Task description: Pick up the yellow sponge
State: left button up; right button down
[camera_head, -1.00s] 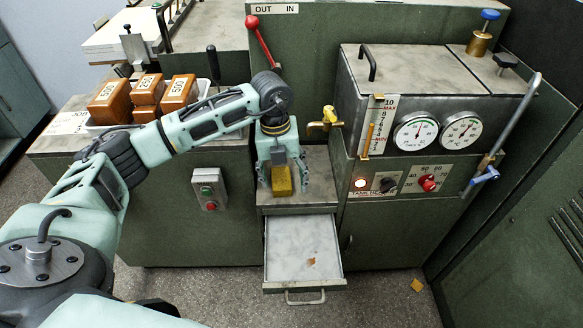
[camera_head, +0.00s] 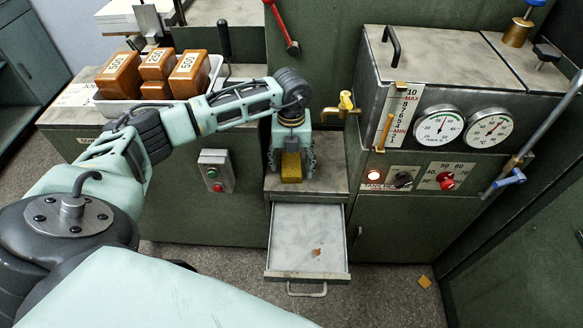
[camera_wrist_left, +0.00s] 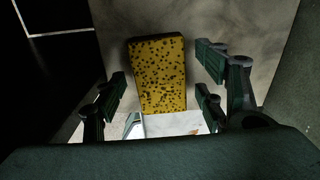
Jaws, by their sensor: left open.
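The yellow sponge (camera_head: 291,167) rests on the grey shelf above the pulled-out drawer in the head view. It fills the middle of the left wrist view (camera_wrist_left: 158,75) as a yellow block with dark pores. My left gripper (camera_head: 292,172) comes from above and is open, with its fingers on either side of the sponge. In the left wrist view the fingers (camera_wrist_left: 164,95) stand apart, with visible gaps to the sponge. My right gripper is not in view.
The open drawer (camera_head: 308,243) sticks out below the shelf (camera_head: 330,180). A brass tap (camera_head: 342,107) is right of the gripper. The gauge cabinet (camera_head: 440,85) stands to the right. Orange weights (camera_head: 157,68) sit in a white tray at left. A yellow-orange scrap (camera_head: 424,281) lies on the floor.

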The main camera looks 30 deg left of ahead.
aim_at(291, 164)
pick_arm(q)
jog(key=shift+f, duration=0.1)
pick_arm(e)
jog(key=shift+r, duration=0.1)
pick_arm(q)
jog(key=c, duration=0.9)
